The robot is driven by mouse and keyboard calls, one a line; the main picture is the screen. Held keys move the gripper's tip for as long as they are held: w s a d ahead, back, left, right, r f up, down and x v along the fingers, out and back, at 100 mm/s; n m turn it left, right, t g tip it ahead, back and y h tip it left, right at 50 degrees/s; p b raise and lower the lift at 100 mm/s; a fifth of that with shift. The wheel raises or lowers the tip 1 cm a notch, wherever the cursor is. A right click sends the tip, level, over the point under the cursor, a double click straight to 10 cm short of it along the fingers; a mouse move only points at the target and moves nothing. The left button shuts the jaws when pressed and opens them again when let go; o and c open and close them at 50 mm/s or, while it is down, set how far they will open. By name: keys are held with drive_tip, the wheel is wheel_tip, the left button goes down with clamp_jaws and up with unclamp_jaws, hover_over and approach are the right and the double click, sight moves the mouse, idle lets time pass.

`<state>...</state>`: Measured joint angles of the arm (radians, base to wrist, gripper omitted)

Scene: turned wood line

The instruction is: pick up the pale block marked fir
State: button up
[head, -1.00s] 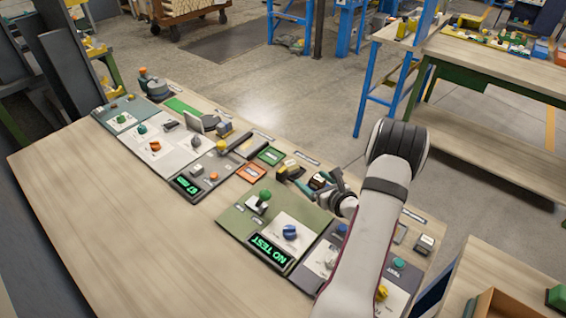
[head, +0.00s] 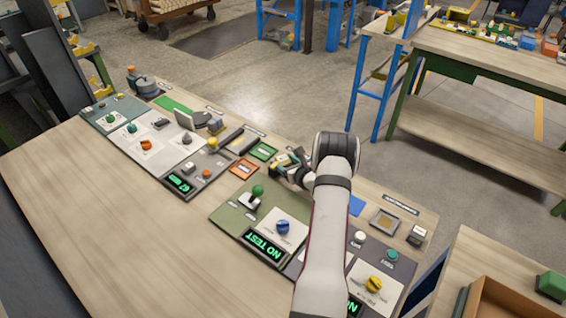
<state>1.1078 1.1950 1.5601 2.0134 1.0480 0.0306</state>
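My gripper (head: 291,170) is at the far edge of the bench, left of my bent arm, in the head view. It is down among a small cluster of blocks (head: 283,158) with pale yellow and dark parts. The fingers and blocks overlap and are small, so I cannot tell whether the fingers touch or hold one. No mark reading fir is legible, so I cannot tell which block is the pale fir one. My arm and wrist hide part of the bench there.
A green tray (head: 263,151) and an orange tray (head: 243,168) lie left of the gripper. A green panel (head: 228,215) with a NO TEST display (head: 263,247) is nearer. A square tray (head: 385,221) lies to the right. The bench's near left is clear.

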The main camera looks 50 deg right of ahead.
clamp_jaws()
drive_tip(key=r, duration=0.4)
drive_tip(key=shift+s+d+r, duration=0.15)
drive_tip(key=shift+s+r, duration=0.2)
drive_tip(key=shift+s, duration=0.05)
drive_tip(key=s+d+r, duration=0.1)
drive_tip(key=s+r, duration=0.5)
drive_tip(key=s, duration=0.4)
drive_tip(key=g+y, duration=0.1)
drive_tip(key=g, duration=0.1)
hover_over(287, 162)
wheel_tip(287, 162, down, 3)
drive_tip(key=shift+w+r, duration=0.1)
drive_tip(key=shift+w, duration=0.05)
drive_tip(key=shift+w+f, duration=0.25)
drive_tip(key=shift+f, duration=3.25)
drive_tip(key=shift+f, duration=0.5)
